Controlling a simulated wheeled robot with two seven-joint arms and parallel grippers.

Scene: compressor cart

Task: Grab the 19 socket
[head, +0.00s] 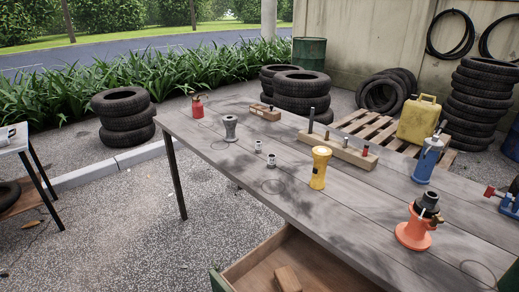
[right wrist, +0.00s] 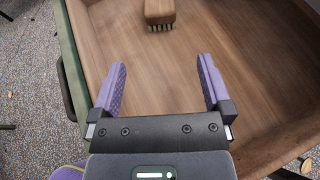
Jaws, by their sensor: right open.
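Two small metal sockets, one (head: 258,146) behind the other (head: 271,160), stand on the grey wooden table (head: 225,158) in the head view. Their size marks are too small to read, so I cannot tell which is the 19. A wooden rack (head: 340,149) behind them holds dark upright posts and a small red-marked piece. My right gripper (right wrist: 162,85) shows only in the right wrist view. It is open and empty, above an open wooden drawer (right wrist: 250,120). My left gripper is not in view.
A wooden brush (right wrist: 159,12) lies in the drawer, which also shows below the table front (head: 255,262). A grey flanged piece (head: 230,127), a yellow one (head: 319,168), an orange one (head: 414,232), a blue bottle jack (head: 427,160) and a red canister (head: 198,107) stand on the table.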

